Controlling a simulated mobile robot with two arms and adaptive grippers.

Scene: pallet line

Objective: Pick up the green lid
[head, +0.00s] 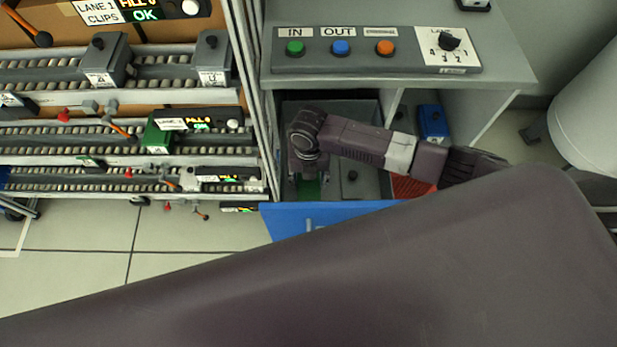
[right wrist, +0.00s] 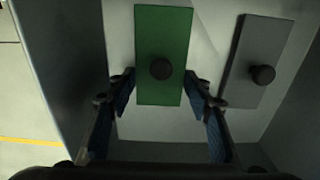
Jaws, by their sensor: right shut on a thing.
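The green lid (right wrist: 160,40) is a flat rectangle with a dark round knob. In the right wrist view it lies between the two fingers of my right gripper (right wrist: 160,84), which is shut on it by its long sides. In the head view only a small piece of the green lid (head: 308,189) shows, inside the open blue-fronted drawer (head: 283,222), below my right wrist. Whether the lid touches the drawer floor is unclear. My left gripper is not in view.
A grey lid (right wrist: 248,48) with a dark knob lies right of the green one. The control panel (head: 375,62) with coloured buttons sits on the counter above. A blue box (head: 433,121) and a red item stand in the bay at right. Roller lanes fill the left.

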